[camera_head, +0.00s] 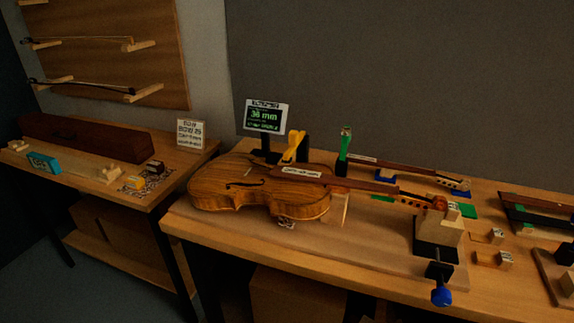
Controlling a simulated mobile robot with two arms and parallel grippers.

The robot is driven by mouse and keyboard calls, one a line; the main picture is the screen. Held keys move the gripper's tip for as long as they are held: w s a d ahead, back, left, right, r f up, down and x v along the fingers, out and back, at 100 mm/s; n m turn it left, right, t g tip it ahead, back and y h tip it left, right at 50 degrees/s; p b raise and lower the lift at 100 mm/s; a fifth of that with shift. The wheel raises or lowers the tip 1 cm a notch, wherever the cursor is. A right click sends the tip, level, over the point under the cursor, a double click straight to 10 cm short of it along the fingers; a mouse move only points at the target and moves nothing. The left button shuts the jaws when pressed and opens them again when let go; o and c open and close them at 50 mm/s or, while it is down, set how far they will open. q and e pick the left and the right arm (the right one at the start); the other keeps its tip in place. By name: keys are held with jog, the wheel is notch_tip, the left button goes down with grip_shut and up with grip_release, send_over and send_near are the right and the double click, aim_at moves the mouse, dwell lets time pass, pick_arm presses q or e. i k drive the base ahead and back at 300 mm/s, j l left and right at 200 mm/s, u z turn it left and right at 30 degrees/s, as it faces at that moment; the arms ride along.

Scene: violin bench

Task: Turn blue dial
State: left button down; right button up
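The blue dial (441,296) is at the front edge of the bench, at the lower right of the head view. It sits at the end of a dark stem below a black and wooden block (436,248) near the violin's scroll. The violin (262,187) lies on the bench, with its body to the left and its neck toward the dial. A display (266,116) behind the violin shows green text that seems to read 36 mm. Neither of my grippers is in view.
The violin bench (205,228) carries a yellow clamp (293,147), a green upright tool (345,143) and small labelled wooden blocks (493,259) at the right. A second table (165,157) at the left holds a long dark case (85,137). A gap of floor lies in front.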

aim_at(440, 297)
jog(key=l+z, duration=0.1)
jog(key=z, duration=1.2)
jog(key=i+j, duration=0.05)
